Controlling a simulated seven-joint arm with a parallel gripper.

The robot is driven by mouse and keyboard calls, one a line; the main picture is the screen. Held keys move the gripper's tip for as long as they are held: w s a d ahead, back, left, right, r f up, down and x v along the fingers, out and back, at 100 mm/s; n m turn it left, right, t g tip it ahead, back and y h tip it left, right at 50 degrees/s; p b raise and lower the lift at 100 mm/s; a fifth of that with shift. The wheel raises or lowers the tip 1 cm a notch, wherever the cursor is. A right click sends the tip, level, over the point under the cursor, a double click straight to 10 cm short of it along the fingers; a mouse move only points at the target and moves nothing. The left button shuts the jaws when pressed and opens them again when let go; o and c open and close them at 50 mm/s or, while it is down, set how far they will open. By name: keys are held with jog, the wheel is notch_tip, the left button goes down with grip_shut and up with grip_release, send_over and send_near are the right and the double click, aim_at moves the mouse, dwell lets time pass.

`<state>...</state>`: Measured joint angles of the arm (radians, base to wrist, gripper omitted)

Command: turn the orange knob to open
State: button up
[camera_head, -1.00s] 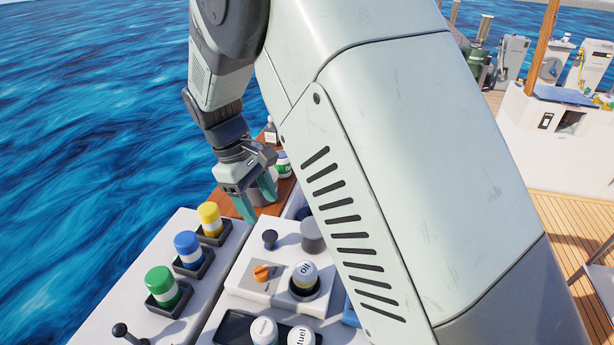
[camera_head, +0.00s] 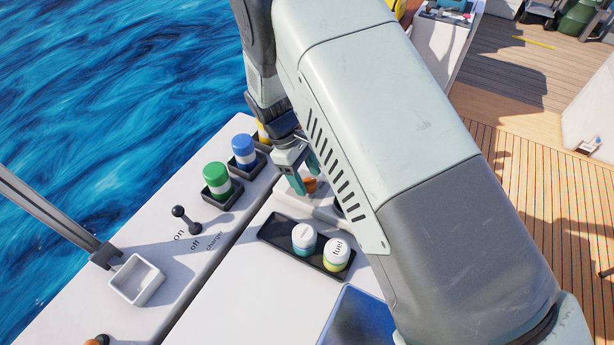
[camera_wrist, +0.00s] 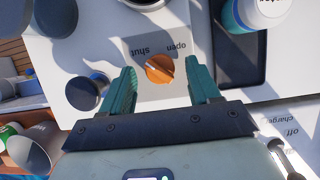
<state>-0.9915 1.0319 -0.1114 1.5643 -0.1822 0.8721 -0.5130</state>
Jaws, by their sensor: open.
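The orange knob (camera_wrist: 160,69) sits on a grey plate (camera_wrist: 148,92) with the words "shut" and "open" printed beside it in the wrist view. It also shows in the head view (camera_head: 310,184), partly hidden by my gripper (camera_head: 308,188). In the wrist view my gripper (camera_wrist: 162,88) has its two teal fingers apart, one on each side of the knob. A gap shows between each finger and the knob. The knob's ridge lies slanted, and I cannot tell exactly which word it points to.
A dark tray (camera_head: 278,240) holds a white-lidded jar (camera_head: 304,238) and a fuel jar (camera_head: 337,252). Green (camera_head: 217,182) and blue (camera_head: 244,152) jars stand in holders at left. A dark round knob (camera_wrist: 88,92) stands left of the plate in the wrist view. A black lever (camera_head: 187,220) stands nearby.

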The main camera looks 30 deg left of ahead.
jog(key=shift+d+f, duration=0.2)
jog(key=shift+f, duration=0.2)
jog(key=shift+c, duration=0.2)
jog(key=c, duration=1)
